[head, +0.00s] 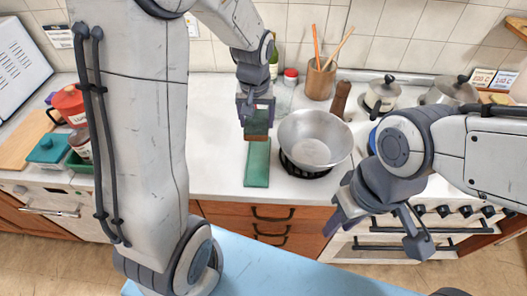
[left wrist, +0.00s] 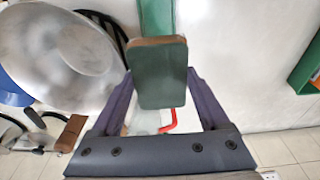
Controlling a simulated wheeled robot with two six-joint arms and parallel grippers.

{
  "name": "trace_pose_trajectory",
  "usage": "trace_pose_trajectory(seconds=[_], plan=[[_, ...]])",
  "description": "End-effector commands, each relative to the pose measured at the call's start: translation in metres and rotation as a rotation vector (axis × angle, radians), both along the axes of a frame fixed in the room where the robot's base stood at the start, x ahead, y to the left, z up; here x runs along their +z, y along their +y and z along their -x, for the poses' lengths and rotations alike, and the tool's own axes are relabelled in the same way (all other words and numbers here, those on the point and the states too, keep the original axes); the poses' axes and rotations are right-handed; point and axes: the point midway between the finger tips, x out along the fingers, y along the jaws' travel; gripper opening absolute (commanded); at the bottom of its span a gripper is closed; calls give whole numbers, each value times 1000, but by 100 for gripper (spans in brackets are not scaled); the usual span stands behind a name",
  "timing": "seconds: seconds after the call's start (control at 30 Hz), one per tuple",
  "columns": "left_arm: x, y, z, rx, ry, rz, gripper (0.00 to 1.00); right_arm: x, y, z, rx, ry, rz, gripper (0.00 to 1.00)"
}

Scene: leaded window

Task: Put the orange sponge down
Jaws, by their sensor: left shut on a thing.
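The sponge (head: 257,125) has a dark green face and an orange-brown edge. My left gripper (head: 256,110) is shut on it, and the left wrist view shows the sponge (left wrist: 162,78) between the two fingers. The sponge is at the far end of a narrow green tray (head: 257,168) on the counter. I cannot tell whether it touches the tray. Part of the tray (left wrist: 157,14) also shows beyond the sponge in the left wrist view. My right gripper (head: 382,226) is open and empty, in front of the stove.
A metal wok (head: 314,140) stands close to the right of the sponge and tray. A utensil pot (head: 320,80) and a pepper mill (head: 340,98) stand behind it. The counter (head: 218,130) left of the tray is clear.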

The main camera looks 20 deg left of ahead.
Motion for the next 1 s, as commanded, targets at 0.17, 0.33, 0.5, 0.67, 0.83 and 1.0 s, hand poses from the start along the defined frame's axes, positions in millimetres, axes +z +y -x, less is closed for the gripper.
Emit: trace_pose_trajectory(seconds=[0.17, 0.33, 0.5, 0.67, 0.83, 1.0], plan=[[-49, -1, 2, -3, 11, 0, 9, 8, 0, 0, -1, 0, 0, 35], [-79, -1, 1, -3, 6, -1, 9, 11, 0, 0, -1, 0, 0, 35], [-92, -1, 0, -3, 2, -1, 9, 11, 0, 0, -1, 0, 0, 35], [-118, -2, 0, -4, 5, -1, 9, 10, 0, 0, -1, 0, 0, 35], [-132, -2, 0, -4, 2, 0, 9, 10, 0, 0, -1, 0, 0, 35], [-131, -2, -1, -3, 0, 0, 9, 10, 0, 0, -1, 0, 0, 35]])
